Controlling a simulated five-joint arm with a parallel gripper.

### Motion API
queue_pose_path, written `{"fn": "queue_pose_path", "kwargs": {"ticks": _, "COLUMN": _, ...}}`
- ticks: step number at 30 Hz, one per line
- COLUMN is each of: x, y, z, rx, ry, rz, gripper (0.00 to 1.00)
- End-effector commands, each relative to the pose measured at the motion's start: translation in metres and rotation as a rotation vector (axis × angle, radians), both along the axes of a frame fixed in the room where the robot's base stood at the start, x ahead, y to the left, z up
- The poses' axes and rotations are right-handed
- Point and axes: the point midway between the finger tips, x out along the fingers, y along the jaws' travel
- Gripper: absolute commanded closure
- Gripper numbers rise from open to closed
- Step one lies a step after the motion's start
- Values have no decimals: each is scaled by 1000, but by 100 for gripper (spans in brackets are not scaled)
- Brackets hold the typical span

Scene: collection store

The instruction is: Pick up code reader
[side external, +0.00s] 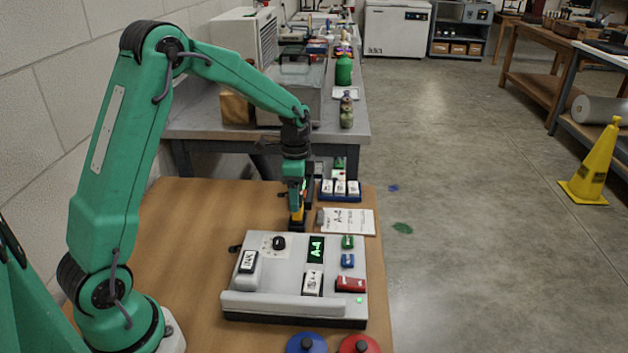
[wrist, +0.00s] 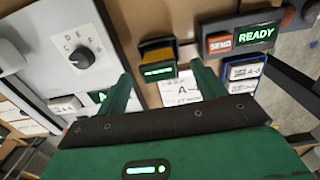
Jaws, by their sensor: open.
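A small black and orange device with a green lit strip, which looks like the code reader (wrist: 158,57), stands upright on the brown table in the wrist view. In the side external view its orange part (side external: 298,214) shows just below my gripper (side external: 297,196), behind the grey console. In the wrist view my gripper (wrist: 162,72) is open, with one green finger on each side of the device and a gap between them. Whether a finger touches it, I cannot tell.
The grey console (side external: 240,278), with a dial and a green A-4 display (side external: 317,249), stands directly in front. A printed card (side external: 348,221) lies to the right, with a blue tray of white blocks (side external: 340,196) behind it. Bare table lies to the left.

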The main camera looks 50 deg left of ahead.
Motion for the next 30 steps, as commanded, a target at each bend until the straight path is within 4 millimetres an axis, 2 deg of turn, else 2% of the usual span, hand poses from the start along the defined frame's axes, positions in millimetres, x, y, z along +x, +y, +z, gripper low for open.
{"fn": "queue_pose_path", "kwargs": {"ticks": 8, "x": 0, "y": 0, "z": -5, "rx": -1, "ry": 1, "rz": 0, "gripper": 31}}
{"fn": "queue_pose_path", "kwargs": {"ticks": 21, "x": -1, "y": -2, "z": -49, "rx": 0, "ry": 1, "rz": 0, "gripper": 31}}
{"fn": "queue_pose_path", "kwargs": {"ticks": 30, "x": -1, "y": -2, "z": -53, "rx": 0, "ry": 0, "rz": 0, "gripper": 31}}
